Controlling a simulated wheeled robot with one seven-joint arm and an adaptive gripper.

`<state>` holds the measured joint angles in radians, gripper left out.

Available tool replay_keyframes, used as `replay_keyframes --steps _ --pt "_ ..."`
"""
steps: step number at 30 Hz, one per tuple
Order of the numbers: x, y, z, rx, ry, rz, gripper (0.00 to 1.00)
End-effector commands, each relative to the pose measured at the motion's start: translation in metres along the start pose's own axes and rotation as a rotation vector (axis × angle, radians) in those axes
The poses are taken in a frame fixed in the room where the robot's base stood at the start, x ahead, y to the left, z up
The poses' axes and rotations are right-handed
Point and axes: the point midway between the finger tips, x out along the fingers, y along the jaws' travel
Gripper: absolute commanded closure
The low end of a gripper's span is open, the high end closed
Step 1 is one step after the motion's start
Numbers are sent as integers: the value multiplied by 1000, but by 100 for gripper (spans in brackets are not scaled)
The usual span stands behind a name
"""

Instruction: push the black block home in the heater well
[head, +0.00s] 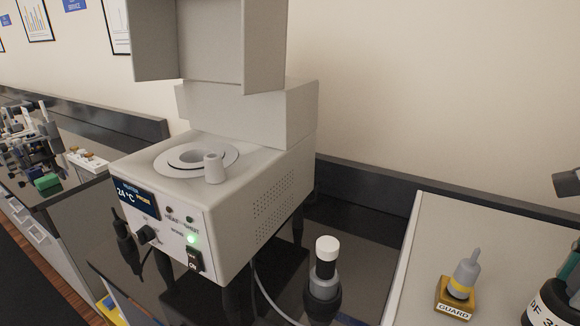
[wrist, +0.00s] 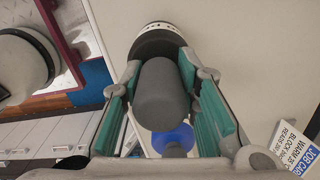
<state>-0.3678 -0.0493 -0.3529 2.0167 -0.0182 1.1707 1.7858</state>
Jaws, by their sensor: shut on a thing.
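The heater (head: 200,200) is a pale box on the dark bench in the head view. Its top has a round well (head: 190,157) with a ring around it, and a small pale upright cylinder (head: 214,168) stands at the ring's edge. The display reads about 24 °C and a green light is lit.
A white-capped black cylinder (head: 326,262) stands in a dark holder right of the heater. A yellow GUARD stand (head: 455,303) and a labelled black container (head: 548,305) are on the pale surface at right. A pale open hood (head: 207,45) rises above the heater's back.

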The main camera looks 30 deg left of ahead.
Motion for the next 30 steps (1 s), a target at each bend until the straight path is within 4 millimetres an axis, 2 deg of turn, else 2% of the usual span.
replay_keyframes --steps 21,30 --pt "-39 1 0 1 0 -1 100" --pt "-40 0 0 0 0 -1 100"
